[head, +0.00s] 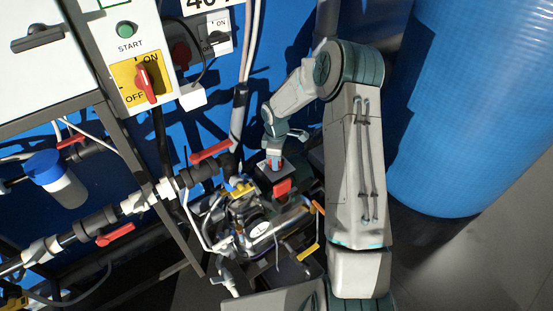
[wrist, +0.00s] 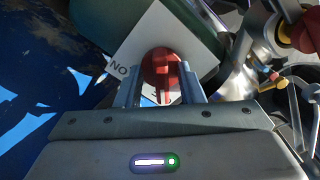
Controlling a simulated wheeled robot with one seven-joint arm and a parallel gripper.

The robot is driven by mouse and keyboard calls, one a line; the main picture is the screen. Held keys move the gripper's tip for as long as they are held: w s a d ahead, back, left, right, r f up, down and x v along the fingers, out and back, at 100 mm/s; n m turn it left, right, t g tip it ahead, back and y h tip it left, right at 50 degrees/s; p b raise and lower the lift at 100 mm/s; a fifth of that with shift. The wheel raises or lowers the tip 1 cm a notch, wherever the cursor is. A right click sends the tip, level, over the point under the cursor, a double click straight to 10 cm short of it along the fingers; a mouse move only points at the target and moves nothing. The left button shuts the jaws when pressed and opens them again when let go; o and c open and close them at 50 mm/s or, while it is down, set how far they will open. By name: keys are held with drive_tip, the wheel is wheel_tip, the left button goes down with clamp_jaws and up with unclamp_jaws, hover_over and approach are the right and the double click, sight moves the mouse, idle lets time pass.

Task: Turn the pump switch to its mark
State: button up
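The pump switch appears to be the red rotary knob (wrist: 163,70) on a white plate (wrist: 190,38) in the wrist view. Lettering on the plate shows at the knob's left; other marks near the knob are partly hidden. The knob's raised bar points down the picture. My gripper (wrist: 162,92) has one finger on each side of the knob, with gaps beside the bar, and seems open. Contact cannot be told.
A control panel has a green START button (head: 125,29) and a red ON/OFF switch on yellow (head: 145,83). Red-handled valves (head: 210,152) and pipes crowd the left. A large blue barrel (head: 470,110) stands at the right. Metal fittings (wrist: 262,50) lie close right of the knob.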

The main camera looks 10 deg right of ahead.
wheel_tip(320, 180, up, 14)
idle(0.6)
idle(0.4)
drive_tip(key=s+r+m+t+h+p, duration=0.1)
drive_tip(key=s+r+m, duration=0.6)
drive_tip(key=s+r, duration=0.7)
drive_tip(key=s+r+m+t+y+p, duration=0.1)
drive_tip(key=s+m, duration=0.5)
drive_tip(key=s, duration=1)
drive_tip(key=shift+s+r+m+t, duration=0.2)
drive_tip(key=shift+r+m+t, duration=0.1)
drive_tip(key=shift+m+t, duration=0.1)
drive_tip(key=shift+o, duration=0.2)
